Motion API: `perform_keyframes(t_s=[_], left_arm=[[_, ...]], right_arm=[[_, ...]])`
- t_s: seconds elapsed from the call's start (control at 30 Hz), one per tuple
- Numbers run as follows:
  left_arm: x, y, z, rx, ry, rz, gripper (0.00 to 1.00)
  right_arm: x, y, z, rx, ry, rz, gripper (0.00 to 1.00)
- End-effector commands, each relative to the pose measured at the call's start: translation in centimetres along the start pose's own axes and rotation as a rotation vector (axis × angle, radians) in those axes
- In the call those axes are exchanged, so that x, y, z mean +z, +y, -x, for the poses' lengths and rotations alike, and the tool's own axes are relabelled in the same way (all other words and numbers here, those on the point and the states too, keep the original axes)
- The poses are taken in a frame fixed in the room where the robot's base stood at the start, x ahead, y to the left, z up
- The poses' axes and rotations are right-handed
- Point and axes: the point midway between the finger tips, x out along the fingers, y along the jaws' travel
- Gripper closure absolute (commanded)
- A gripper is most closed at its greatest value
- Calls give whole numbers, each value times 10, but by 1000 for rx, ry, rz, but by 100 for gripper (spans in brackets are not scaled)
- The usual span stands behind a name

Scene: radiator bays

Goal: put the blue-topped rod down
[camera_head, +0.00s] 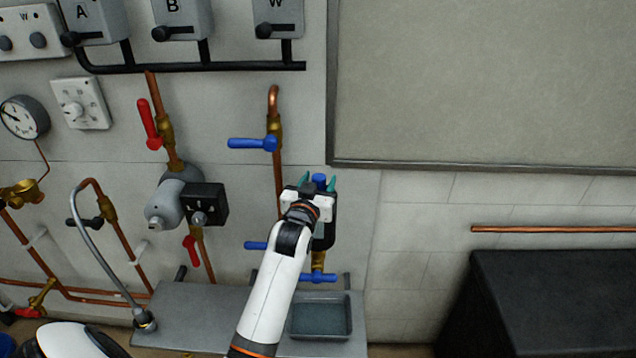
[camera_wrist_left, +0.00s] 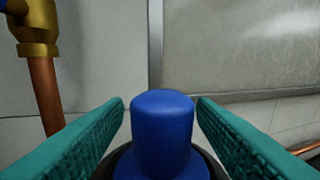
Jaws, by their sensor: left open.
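The rod's blue top (camera_head: 320,178) stands upright between the fingers of my left gripper (camera_head: 317,183) in the head view. In the left wrist view the blue top (camera_wrist_left: 162,132) fills the middle, with a teal finger on each side. The fingers are open, with a visible gap on both sides of the top. A dark round rim shows around its base. The rest of the rod is hidden by the gripper and the black part below. My right gripper is not in view.
Copper pipes with a blue lever valve (camera_head: 253,143) and a red lever valve (camera_head: 149,124) run up the wall to the left. A grey shelf (camera_head: 200,312) with a shallow tray (camera_head: 348,322) lies below. A black box (camera_head: 545,300) stands at right.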

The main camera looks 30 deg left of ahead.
Motion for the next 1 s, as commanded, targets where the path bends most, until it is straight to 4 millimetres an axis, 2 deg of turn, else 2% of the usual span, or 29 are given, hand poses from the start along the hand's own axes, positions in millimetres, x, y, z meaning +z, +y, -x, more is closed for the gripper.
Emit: perform_keyframes(t_s=[0.1, 0.17, 0.27, 0.5, 0.7, 0.83, 1.0], left_arm=[[5, 0, 0, 0, -2, 0, 49], [1, 0, 6, 0, 0, 0, 49], [0, 0, 23, -1, 1, 0, 49], [-1, 0, 76, -1, 2, 0, 49], [1, 0, 108, -1, 1, 0, 49], [2, 0, 117, -1, 1, 0, 49], [3, 0, 120, -1, 0, -1, 49]], right_arm=[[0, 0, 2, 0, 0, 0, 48], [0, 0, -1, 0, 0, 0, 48], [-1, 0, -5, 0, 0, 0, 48], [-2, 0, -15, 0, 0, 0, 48], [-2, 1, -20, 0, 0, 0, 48], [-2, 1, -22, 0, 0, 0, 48], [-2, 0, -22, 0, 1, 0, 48]])
